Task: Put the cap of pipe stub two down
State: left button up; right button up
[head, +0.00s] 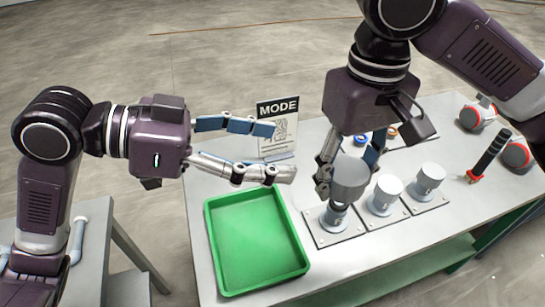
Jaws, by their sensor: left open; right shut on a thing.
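My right gripper (347,172) is shut on a grey cap (350,184), with its fingers at the cap's sides. The cap is over the left pipe stub (337,216) of the front row; I cannot tell whether they touch. Two more stubs to the right have white tops (387,188) and (430,175). I cannot read any numbers on them. My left gripper (282,150) is open and empty, with its fingers pointing right above the table, behind the green tray (250,240).
The green tray is empty. A MODE sign (278,108) stands behind my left gripper. Blue and orange rings (392,132) lie partly hidden behind my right gripper. A black-handled tool (490,153) and red-and-grey ear defenders (478,115) are at the right.

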aim_at(345, 169)
jog(key=shift+a, duration=0.1)
pick_arm(q)
jog(key=shift+m+g, duration=0.4)
jog(key=shift+m, duration=0.5)
jog(key=x, duration=0.4)
jog(key=s+x, duration=0.1)
jog(key=x, duration=0.3)
jog(key=s+x, duration=0.1)
jog(key=x, duration=0.3)
jog(key=shift+s+d+f, duration=0.2)
jog(key=shift+d, duration=0.1)
jog(key=shift+c, duration=0.2)
jog(key=c, duration=1)
jog(key=shift+c, duration=1)
pick_arm(e)
jog(key=o, duration=1.1)
jog(key=shift+o, duration=0.3)
jog(key=shift+r, duration=0.1)
